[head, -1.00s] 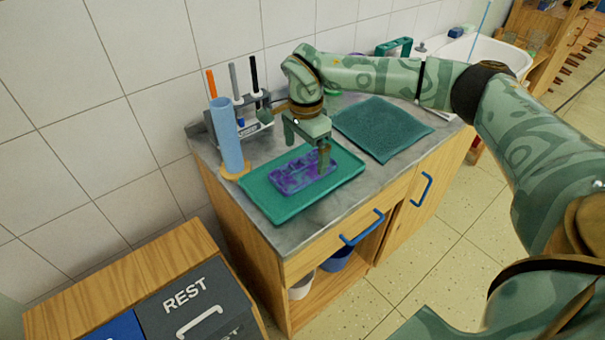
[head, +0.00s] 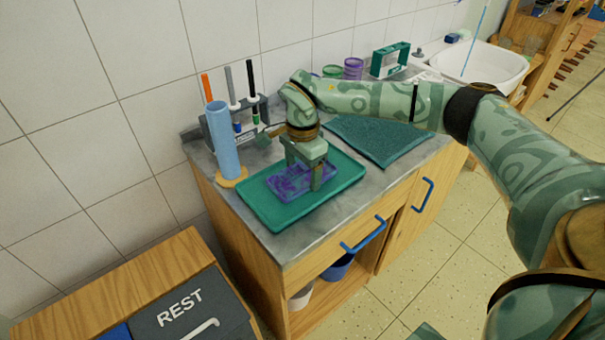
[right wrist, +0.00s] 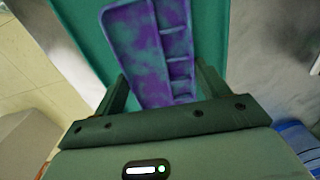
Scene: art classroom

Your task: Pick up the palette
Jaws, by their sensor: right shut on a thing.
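The palette (head: 286,188) is a purple and violet mottled slab with several wells. It lies at the green tray (head: 262,206) on the counter; I cannot tell whether it touches the tray. My right gripper (head: 303,173) comes down from above with one finger on each side of the palette, shut on it. In the right wrist view the palette (right wrist: 150,45) sits between the two fingers (right wrist: 163,92), its wells along the right side. The gripper hides part of the palette in the head view. My left gripper is not in view.
A blue cylinder (head: 225,145) on a wooden base stands left of the tray. Behind it is a grey rack (head: 248,127) with several upright tools. A dark green mat (head: 385,143) lies right of the tray. A tiled wall closes off the back.

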